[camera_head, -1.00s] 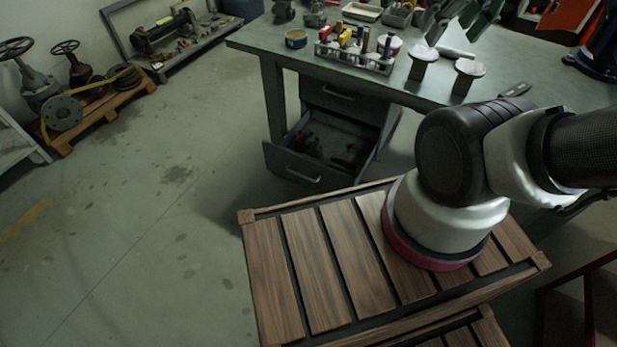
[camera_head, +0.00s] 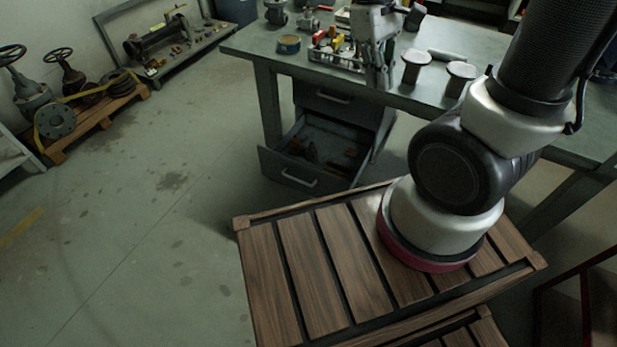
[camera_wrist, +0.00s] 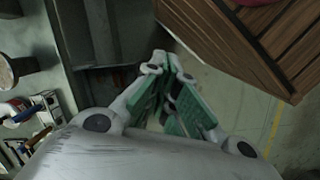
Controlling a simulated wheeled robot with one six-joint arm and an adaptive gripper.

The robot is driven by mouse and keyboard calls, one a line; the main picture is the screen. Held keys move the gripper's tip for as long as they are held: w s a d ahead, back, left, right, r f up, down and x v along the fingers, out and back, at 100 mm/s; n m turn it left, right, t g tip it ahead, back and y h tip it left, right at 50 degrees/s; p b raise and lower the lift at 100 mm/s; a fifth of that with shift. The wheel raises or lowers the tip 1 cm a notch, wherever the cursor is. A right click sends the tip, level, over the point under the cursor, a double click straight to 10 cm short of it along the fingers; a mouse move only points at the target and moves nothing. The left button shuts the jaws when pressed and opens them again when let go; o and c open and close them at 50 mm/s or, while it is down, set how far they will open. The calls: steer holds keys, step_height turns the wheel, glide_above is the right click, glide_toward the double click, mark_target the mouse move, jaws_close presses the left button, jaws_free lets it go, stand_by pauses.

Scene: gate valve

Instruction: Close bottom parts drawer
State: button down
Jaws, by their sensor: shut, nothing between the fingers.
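The bottom parts drawer (camera_head: 277,170) is pulled out of the grey cabinet under the workbench. Its front with a pale bar handle (camera_head: 299,178) faces me, and several dark and brownish parts lie inside. The upper drawer (camera_head: 325,100) above it is shut. My gripper (camera_head: 379,84) points down by the bench's front edge, above and to the right of the open drawer, apart from its front. In the wrist view my gripper (camera_wrist: 160,62) shows its green-padded fingers brought together with nothing held. Dark grey cabinet or drawer surfaces (camera_wrist: 115,35) lie beyond it; which part they are is unclear.
The workbench (camera_head: 262,45) carries a tin (camera_head: 289,44), a tool rack and two white-topped spools (camera_head: 414,62). A slatted wooden top (camera_head: 300,270) lies in front of the drawer, close to its right side.

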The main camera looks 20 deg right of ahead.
steer(key=w+a+f+n+t+h, duration=0.3)
steer(key=f+n, duration=0.4)
steer(key=f, duration=0.8)
steer(key=w+a+f+n+t+h, duration=0.3)
steer(key=f+n, duration=0.4)
steer(key=f, duration=0.9)
steer(key=w+a+f+n+t+h, duration=0.3)
steer(key=f+n, duration=0.4)
steer(key=f, duration=0.8)
step_height(320, 180, down, 3)
steer(key=a, duration=0.2)
steer(key=n+t+y, duration=0.1)
steer(key=y, duration=0.1)
glide_toward(313, 173)
steer(key=x, duration=0.3)
steer(key=f+x, duration=0.1)
steer(key=shift+s+d+f, duration=0.1)
steer(key=shift+d, duration=0.05)
steer(key=shift+w+d, duration=0.45)
steer(key=shift+w, duration=0.1)
